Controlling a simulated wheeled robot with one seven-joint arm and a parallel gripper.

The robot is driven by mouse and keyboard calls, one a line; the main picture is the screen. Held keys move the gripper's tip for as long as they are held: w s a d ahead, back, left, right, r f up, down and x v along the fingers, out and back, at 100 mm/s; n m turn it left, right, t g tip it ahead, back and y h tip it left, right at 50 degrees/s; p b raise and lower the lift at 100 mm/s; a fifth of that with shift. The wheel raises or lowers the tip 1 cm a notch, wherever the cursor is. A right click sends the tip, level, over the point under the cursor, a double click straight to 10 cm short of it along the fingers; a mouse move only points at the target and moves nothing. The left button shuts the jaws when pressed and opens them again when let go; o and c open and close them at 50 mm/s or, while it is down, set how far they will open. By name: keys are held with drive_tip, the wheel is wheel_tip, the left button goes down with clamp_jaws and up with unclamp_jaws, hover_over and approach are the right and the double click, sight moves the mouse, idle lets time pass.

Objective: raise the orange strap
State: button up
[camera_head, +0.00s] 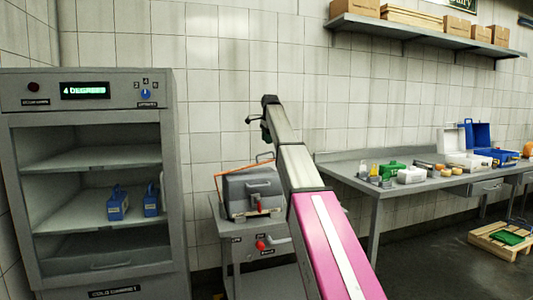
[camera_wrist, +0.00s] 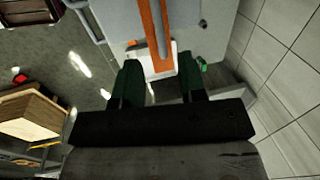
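The orange strap (camera_head: 232,172) shows in the head view as a thin slanting line along the top of a grey case (camera_head: 236,191). My arm hides part of the case's right side. In the wrist view the orange strap (camera_wrist: 150,32) runs down from the top edge, with a grey bar along it, to a point between my fingers in the picture. My gripper (camera_wrist: 157,66) has two dark green fingers set wide apart, with nothing held. I cannot tell how far the strap lies beyond the fingertips. In the head view the end of my arm is above the case.
The case stands on a grey cart (camera_head: 240,232) with a red knob (camera_head: 260,245). A cold cabinet (camera_head: 95,185) with blue containers stands at left. A bench (camera_head: 375,188) with boxes and bottles stands at right, below a wall shelf (camera_head: 425,32).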

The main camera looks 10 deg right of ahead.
drive_tip(key=f, duration=0.3)
drive_tip(key=w+f, duration=0.1)
drive_tip(key=f, duration=0.2)
drive_tip(key=shift+w+a+f, duration=0.15)
drive_tip(key=shift+f, duration=0.25)
drive_tip(key=shift+c, duration=0.3)
clamp_jaws()
